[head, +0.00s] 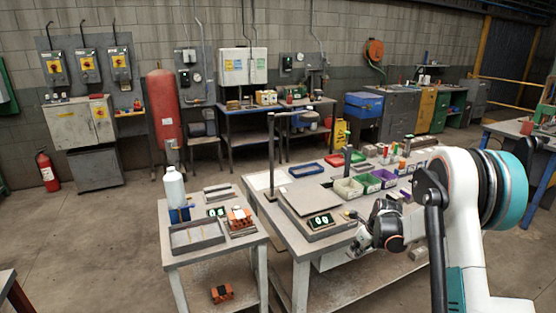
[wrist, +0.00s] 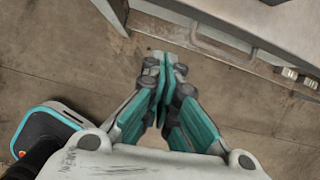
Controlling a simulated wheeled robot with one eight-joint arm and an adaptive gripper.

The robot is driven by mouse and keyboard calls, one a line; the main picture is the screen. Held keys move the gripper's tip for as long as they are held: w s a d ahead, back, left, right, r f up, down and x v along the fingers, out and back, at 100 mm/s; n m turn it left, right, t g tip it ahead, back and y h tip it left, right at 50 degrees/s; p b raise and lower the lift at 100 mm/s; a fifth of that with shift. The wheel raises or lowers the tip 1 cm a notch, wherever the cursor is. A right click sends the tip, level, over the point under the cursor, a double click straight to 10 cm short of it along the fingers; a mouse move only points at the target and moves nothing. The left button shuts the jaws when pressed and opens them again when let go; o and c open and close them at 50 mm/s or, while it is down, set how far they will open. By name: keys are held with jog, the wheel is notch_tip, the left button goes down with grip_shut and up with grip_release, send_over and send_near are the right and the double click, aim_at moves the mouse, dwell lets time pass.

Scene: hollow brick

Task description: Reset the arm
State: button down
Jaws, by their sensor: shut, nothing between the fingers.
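My gripper (wrist: 166,65) is closed in the wrist view, its teal-padded fingers together with nothing between them. It points down over bare concrete floor beside a table edge. In the head view my arm bends down from the right, and its dark wrist sits at the front right of the larger worktable (head: 278,222). The fingers are hard to make out there. An orange-red block (head: 240,216) rests by a small display on the smaller table at left. An orange and black block (head: 222,293) lies on the lower level of that table.
The smaller table holds a grey tray (head: 196,238) and a white bottle (head: 174,186). The larger worktable carries a scale (head: 318,222), coloured bins (head: 368,182) and an upright post (head: 271,160) near my arm. Open floor lies to the left.

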jog(key=s+a+r+n+t+h, duration=0.1)
jog(key=s+a+r+n, duration=0.4)
jog(key=s+r+n, duration=0.55)
jog(key=s+a+r+n, duration=0.5)
jog(key=s+r, duration=0.2)
jog(key=r, duration=0.7)
jog(key=s+a+n+t, duration=0.1)
jog(key=s+a+n, duration=0.1)
jog(key=s+n, duration=0.5)
jog(key=s+a+r+n+t, duration=0.1)
jog(key=s+n, duration=0.7)
jog(key=s, duration=0.8)
jog(key=shift+a, duration=0.9)
